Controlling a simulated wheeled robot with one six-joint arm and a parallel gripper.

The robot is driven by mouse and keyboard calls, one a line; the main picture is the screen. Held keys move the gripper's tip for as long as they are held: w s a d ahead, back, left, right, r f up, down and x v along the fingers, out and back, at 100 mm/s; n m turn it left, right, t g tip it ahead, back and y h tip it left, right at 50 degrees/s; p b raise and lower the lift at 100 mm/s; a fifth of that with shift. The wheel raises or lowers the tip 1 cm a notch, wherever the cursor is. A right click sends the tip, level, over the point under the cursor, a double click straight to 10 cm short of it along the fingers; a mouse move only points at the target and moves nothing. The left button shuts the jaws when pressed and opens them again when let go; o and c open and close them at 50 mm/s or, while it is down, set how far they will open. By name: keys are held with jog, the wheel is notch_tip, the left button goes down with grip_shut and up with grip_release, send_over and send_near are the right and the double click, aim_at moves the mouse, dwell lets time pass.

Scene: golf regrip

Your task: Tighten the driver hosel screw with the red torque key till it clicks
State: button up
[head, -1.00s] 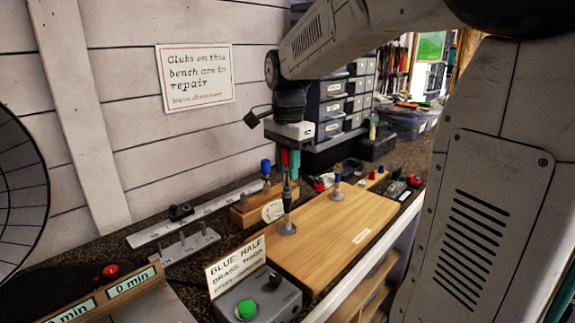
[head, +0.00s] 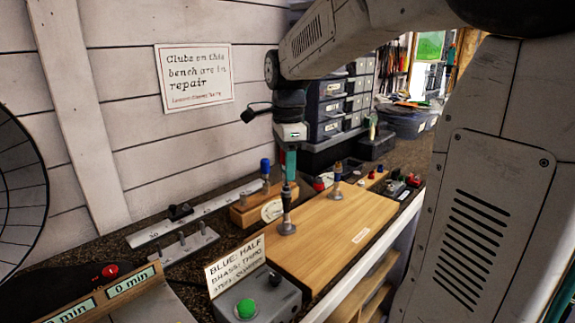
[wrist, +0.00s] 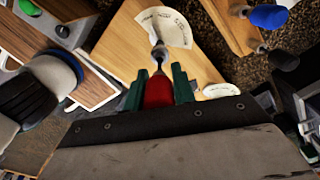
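The red torque key (wrist: 158,92) stands between the two green fingers of my gripper (wrist: 160,88) in the wrist view, with a finger against each side. Its thin metal tip reaches down to a fitting beside a white printed scale (wrist: 166,26). The key's red handle is hidden there behind a finger. The screw itself is too small to make out.
A blue-topped tool (head: 265,168) stands in a wooden block at left. A grey box with a green button (head: 246,308) and a lettered sign (head: 235,262) are in front.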

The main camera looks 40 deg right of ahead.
jog(key=shift+o, duration=0.7)
jog(key=n, duration=0.8)
jog(key=shift+w, duration=0.15)
jog(key=n, duration=0.4)
jog(key=shift+n, duration=0.4)
jog(key=n, duration=0.4)
jog(key=shift+w, duration=0.1)
grip_shut()
jog(key=m, duration=0.3)
jog(key=shift+m, duration=0.4)
jog(key=c, duration=0.8)
grip_release()
